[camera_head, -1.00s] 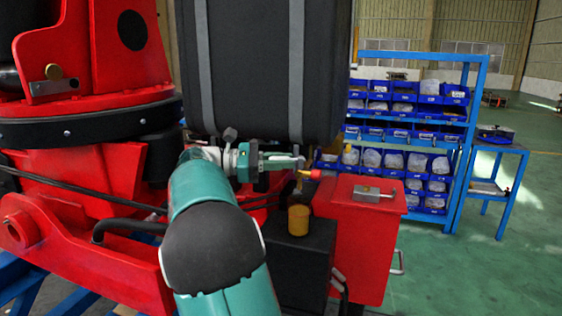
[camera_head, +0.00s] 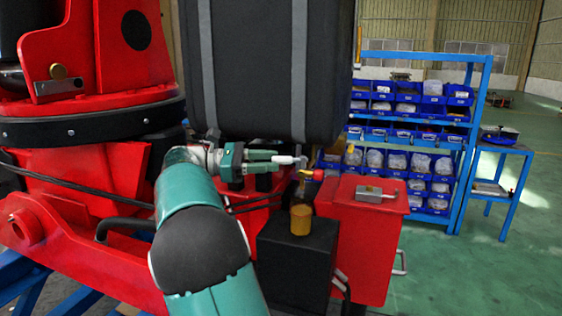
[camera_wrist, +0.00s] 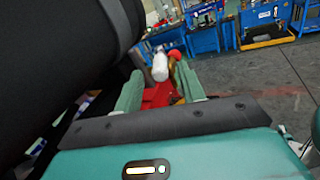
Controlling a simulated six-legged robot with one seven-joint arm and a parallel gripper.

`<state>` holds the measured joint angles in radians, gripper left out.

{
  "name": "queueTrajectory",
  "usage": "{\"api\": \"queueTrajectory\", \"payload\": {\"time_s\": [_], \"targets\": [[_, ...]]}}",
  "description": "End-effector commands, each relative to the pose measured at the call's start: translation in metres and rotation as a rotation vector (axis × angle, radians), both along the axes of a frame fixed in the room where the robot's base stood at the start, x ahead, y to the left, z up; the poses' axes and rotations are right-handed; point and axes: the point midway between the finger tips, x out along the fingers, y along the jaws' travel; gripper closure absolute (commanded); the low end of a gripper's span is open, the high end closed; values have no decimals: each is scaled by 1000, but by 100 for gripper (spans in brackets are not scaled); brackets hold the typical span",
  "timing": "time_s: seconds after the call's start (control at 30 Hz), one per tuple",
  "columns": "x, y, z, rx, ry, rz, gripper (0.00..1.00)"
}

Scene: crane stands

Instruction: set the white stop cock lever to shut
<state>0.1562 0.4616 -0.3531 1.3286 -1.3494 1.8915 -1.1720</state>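The white stop cock lever (camera_head: 288,159) lies roughly level in the head view, its free end toward my gripper (camera_head: 277,162). In the wrist view the white lever (camera_wrist: 160,67) shows between the fingertips of my gripper (camera_wrist: 160,76), with gaps at its sides. The fingers are apart. The head view does not show clearly whether a finger touches the lever. The lever's far end meets a small brass-coloured fitting (camera_head: 304,174) beside a red knob (camera_head: 318,175). The red knob also shows in the wrist view (camera_wrist: 175,54).
A large black tank (camera_head: 265,70) with grey straps hangs just above my gripper. Below are a black box (camera_head: 297,255) with an amber cup (camera_head: 300,220) and a red cabinet (camera_head: 360,235). A blue rack (camera_head: 470,120) with bins stands behind.

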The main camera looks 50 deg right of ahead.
Motion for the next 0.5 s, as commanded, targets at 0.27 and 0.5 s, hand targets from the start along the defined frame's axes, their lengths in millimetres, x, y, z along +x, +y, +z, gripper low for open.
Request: {"api": "queueTrajectory", "payload": {"time_s": [0.27,0.5], "targets": [[48,43,-1,-3,0,3,60],[69,62,0,-1,0,0,60]]}}
